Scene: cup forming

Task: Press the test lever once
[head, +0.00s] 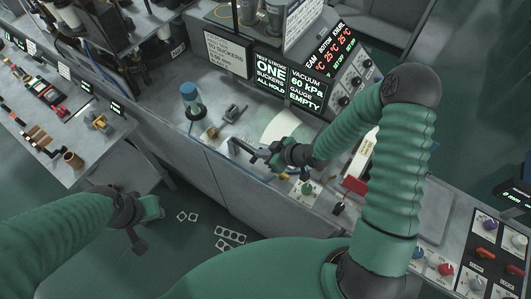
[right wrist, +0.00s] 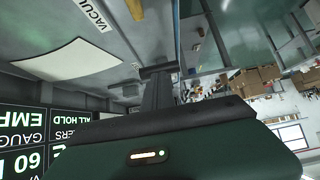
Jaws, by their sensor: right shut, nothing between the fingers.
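My right gripper (head: 240,147) is shut and empty, reaching left over the grey bench top beside a curved pale sheet. In the right wrist view its dark fingers (right wrist: 158,78) end in a short crosswise bar; I cannot tell whether this touches anything. No part is clearly marked as the test lever, and my right arm hides some of the bench. A screen (head: 272,76) reads "TEST STROKE ONE, SUCKERS ALL HOLD"; the one beside it (head: 306,90) reads "VACUUM 60 kPa GAUGE EMPTY". My left gripper (head: 139,232) hangs over the floor; its finger opening is unclear.
A blue-topped cup (head: 191,98) and a small grey fixture (head: 233,113) stand on the bench, left of my right gripper. Flat frames (head: 229,238) lie on the floor.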

